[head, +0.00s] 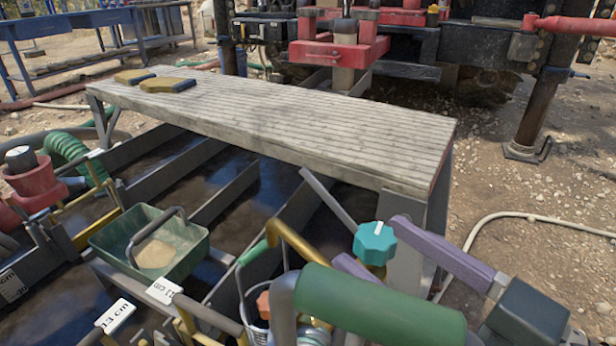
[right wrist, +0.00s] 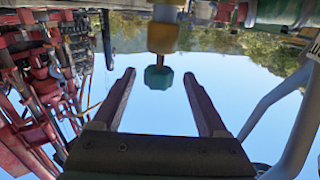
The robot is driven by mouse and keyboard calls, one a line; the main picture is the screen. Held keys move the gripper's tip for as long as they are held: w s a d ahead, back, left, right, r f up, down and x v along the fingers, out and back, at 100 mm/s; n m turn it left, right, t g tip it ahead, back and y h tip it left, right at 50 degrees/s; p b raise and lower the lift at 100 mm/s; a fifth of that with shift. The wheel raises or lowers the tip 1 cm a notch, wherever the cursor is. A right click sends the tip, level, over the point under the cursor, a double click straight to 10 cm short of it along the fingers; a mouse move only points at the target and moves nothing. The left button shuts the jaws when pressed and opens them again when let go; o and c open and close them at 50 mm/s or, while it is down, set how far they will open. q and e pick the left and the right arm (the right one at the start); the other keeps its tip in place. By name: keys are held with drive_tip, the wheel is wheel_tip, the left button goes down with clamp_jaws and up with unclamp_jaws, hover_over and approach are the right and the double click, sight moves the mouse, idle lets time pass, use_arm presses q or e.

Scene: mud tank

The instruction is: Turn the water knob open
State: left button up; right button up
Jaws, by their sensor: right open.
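The water knob (head: 375,241) is a teal, lobed knob with a small white mark on top. It sits on a valve at the right of the tank, beside the bench's near right corner. My right gripper (head: 371,244) comes in from the lower right with two purple fingers, one on each side of the knob. In the right wrist view the knob (right wrist: 158,77) shows between the open fingertips (right wrist: 159,73), with a visible gap on both sides. My left gripper is not in view.
A thick green pipe (head: 375,306) lies just in front of the knob. A yellow curved pipe (head: 293,238) is left of it. The slatted bench (head: 300,118) stands behind, with gloves (head: 168,84) on it. A green tray (head: 185,246) sits over the tank. Gravel ground lies right.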

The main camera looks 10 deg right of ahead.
drive_tip(key=b+x, duration=0.1)
drive_tip(key=x, duration=0.4)
drive_tip(key=shift+w, duration=0.15)
drive_tip(key=shift+c, duration=0.2)
clamp_jaws()
